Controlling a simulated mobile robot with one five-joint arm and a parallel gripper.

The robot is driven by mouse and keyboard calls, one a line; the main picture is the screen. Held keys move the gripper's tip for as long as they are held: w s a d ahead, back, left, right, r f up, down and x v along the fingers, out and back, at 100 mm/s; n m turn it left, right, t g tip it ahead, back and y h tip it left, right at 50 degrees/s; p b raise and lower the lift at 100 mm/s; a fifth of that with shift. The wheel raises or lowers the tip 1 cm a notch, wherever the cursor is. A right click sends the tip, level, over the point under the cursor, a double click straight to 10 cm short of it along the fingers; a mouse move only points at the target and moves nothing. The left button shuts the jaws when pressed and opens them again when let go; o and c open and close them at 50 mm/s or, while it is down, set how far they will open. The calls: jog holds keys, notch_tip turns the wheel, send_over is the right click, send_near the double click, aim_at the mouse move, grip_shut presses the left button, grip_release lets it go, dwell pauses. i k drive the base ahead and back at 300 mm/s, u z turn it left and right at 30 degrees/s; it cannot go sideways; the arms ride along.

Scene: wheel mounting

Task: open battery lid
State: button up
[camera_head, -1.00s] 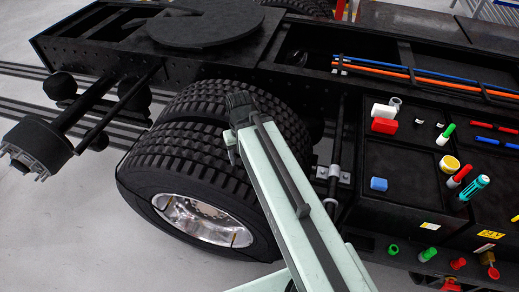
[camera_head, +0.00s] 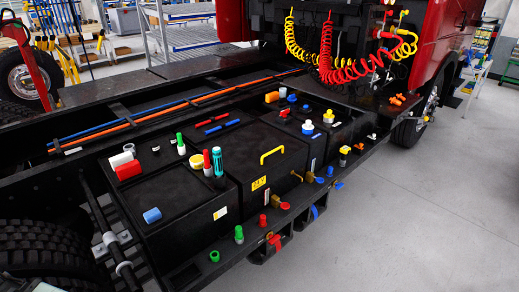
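A black box with a flat lid (camera_head: 245,165) sits in the middle of the truck chassis. A yellow handle (camera_head: 271,154) stands on the lid, and a yellow label (camera_head: 259,183) is on its front side. The lid looks closed and lies flat.
A black box (camera_head: 180,200) to the left carries coloured caps and cylinders. Red and blue connectors line the chassis's front edge. Yellow and red coiled hoses (camera_head: 340,72) hang behind. Clear grey floor (camera_head: 420,220) lies at right. A tyre (camera_head: 40,250) stands at lower left.

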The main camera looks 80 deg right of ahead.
aim_at(257, 155)
jog(key=z, duration=3.7)
jog(key=k, duration=1.1)
jog(key=u, duration=0.9)
jog(key=i, duration=1)
jog(key=u, duration=0.05)
